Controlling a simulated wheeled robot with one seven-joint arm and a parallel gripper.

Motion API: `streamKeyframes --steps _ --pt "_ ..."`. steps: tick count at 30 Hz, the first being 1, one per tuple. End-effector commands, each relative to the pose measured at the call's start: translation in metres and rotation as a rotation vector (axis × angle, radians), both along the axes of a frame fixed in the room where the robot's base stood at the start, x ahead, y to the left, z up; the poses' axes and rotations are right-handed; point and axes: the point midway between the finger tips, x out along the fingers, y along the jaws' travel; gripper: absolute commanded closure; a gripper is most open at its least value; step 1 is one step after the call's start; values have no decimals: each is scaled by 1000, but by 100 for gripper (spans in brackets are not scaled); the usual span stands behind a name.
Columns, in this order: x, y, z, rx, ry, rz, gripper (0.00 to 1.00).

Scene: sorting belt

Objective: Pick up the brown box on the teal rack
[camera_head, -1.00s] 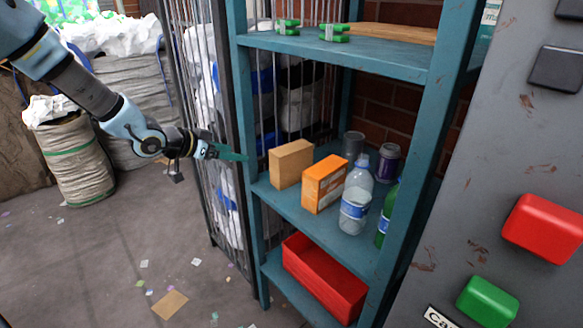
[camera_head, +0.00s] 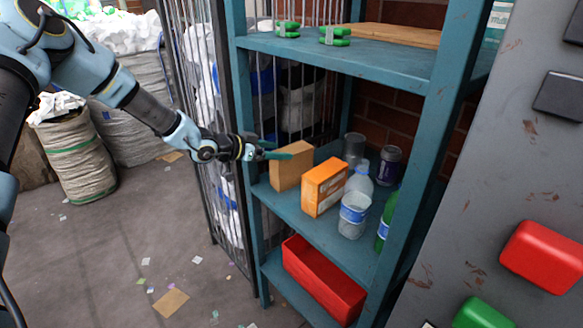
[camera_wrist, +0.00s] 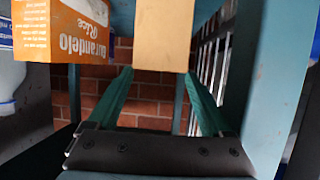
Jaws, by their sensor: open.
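The brown box (camera_head: 291,166) stands upright on the middle shelf of the teal rack (camera_head: 313,222), at its left end. My gripper (camera_head: 278,149) is open, with its teal fingers at the box's upper left in the head view. In the wrist view, the brown box (camera_wrist: 164,36) is ahead, its near edge centred between the two spread fingers (camera_wrist: 158,85). I cannot tell whether a finger touches it.
An orange rice box (camera_head: 325,186) stands close beside the brown box, with a bottle (camera_head: 355,205), a dark can (camera_head: 389,165) and a grey cup (camera_head: 354,148) further right. The rack's left post (camera_head: 243,150) and upper shelf (camera_head: 340,54) bound the space. A red bin (camera_head: 322,280) sits below.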

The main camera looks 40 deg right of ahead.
Motion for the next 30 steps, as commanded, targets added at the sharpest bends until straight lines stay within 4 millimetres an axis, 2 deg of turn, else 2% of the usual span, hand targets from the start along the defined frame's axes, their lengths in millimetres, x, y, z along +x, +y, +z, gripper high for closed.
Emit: streamKeyframes --steps 8,17,30 --pt "-7 -34 -13 -1 1 -2 16" --pt "-7 -38 -17 0 -1 -1 16" --pt "-7 -38 -17 0 -1 -1 65"
